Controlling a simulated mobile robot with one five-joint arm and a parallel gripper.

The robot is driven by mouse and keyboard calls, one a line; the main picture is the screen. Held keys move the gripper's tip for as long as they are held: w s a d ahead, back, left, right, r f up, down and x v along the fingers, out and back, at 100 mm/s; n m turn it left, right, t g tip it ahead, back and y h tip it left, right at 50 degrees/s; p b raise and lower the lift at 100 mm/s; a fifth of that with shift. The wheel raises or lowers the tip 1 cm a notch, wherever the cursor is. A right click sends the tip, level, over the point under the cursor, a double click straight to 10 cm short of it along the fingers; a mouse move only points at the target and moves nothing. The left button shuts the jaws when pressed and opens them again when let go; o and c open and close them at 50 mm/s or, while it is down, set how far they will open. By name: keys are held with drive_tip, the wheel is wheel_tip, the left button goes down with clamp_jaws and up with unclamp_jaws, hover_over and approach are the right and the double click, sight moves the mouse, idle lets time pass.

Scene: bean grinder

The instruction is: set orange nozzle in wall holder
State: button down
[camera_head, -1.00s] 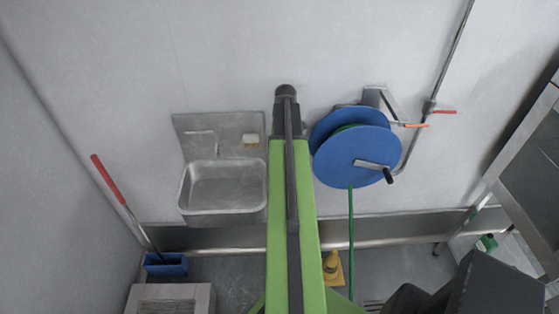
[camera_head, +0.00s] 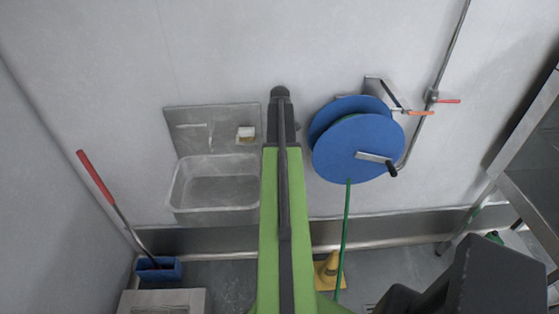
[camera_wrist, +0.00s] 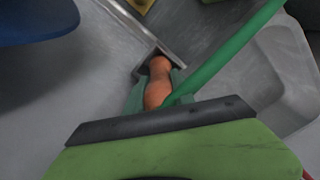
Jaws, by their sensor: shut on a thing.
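The orange nozzle (camera_wrist: 158,82) shows in the middle of the wrist view, with the green hose (camera_wrist: 225,55) running past it to the upper right. My gripper (camera_wrist: 157,90) is shut on the nozzle, its green fingers on either side. The head view does not show the nozzle or my gripper; my green arm fills its middle. The hose (camera_head: 345,230) hangs from the blue reel (camera_head: 358,147) on the wall there. I cannot make out the wall holder for certain in either view.
A metal sink (camera_head: 215,185) is on the wall left of my arm. A yellow cone (camera_head: 328,270) stands on the floor. A red-handled tool (camera_head: 97,180) leans at the left, and a metal table (camera_head: 525,160) is at the right. A pipe (camera_head: 452,45) runs up the wall right of the reel.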

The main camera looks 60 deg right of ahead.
wheel_tip(320, 180, down, 4)
drive_tip(key=b, duration=0.3)
drive_tip(key=shift+s+f, duration=0.1)
drive_tip(key=shift+d+f, duration=0.1)
drive_tip(key=shift+d, duration=0.2)
drive_tip(key=shift+w+a+r, duration=0.15)
drive_tip(key=shift+w+r, duration=0.05)
drive_tip(key=shift+w, duration=0.05)
drive_tip(key=shift+f, duration=0.2)
drive_tip(key=c, duration=1.1)
unclamp_jaws()
drive_tip(key=shift+s, duration=0.1)
drive_tip(key=shift+r, duration=0.1)
wheel_tip(320, 180, up, 12)
drive_tip(key=p, duration=1.2)
drive_tip(key=shift+r, duration=0.25)
drive_tip(key=shift+f, duration=0.1)
